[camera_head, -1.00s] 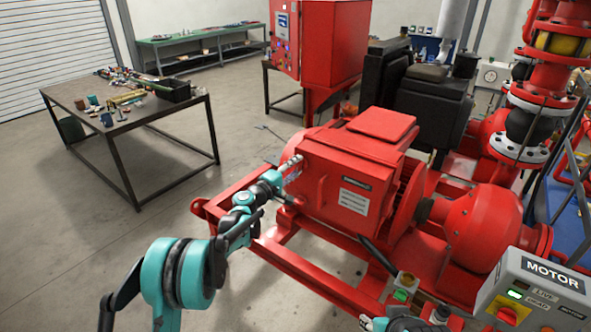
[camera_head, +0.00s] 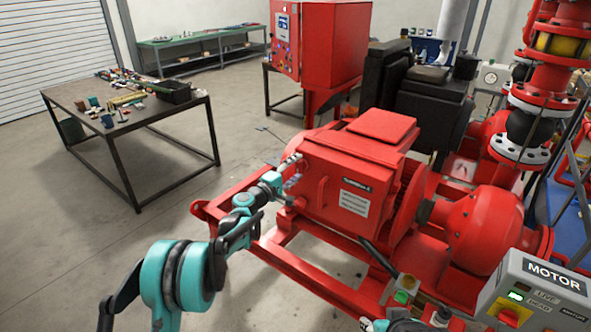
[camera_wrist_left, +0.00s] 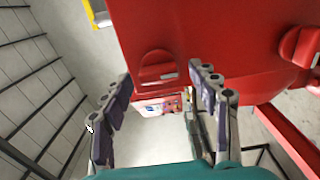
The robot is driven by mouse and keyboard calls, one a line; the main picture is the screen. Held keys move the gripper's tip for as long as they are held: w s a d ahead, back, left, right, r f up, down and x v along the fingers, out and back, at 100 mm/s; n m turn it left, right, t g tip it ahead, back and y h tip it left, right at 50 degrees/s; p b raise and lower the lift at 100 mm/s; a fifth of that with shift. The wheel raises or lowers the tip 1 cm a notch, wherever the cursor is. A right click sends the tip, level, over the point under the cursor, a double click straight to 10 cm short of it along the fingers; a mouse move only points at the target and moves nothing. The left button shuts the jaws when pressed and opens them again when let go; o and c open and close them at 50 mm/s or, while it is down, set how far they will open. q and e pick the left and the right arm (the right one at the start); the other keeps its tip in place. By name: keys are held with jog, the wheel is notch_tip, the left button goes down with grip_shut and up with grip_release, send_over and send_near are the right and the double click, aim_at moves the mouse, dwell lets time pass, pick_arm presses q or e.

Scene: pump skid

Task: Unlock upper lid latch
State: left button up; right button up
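The red terminal box (camera_head: 345,180) with its raised lid stands on the pump skid; its left side faces my left arm. My left gripper (camera_head: 291,181) is at that side, fingers apart. In the left wrist view the open gripper (camera_wrist_left: 163,76) frames a red knob-like latch (camera_wrist_left: 158,68) on the red face, with nothing visibly gripped. A second red latch (camera_wrist_left: 300,47) shows at the right of that view. I cannot tell for sure which one is upper. My right gripper (camera_head: 377,325) is only partly visible at the bottom edge.
A grey MOTOR control box (camera_head: 540,290) stands at the lower right, near a small green-button station (camera_head: 402,293). Red skid rails (camera_head: 310,275) run below the terminal box. A workbench (camera_head: 130,120) with loose parts stands left; the floor between is mostly clear.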

pick_arm(q)
jog(key=v, duration=1.2)
jog(key=shift+s, duration=0.1)
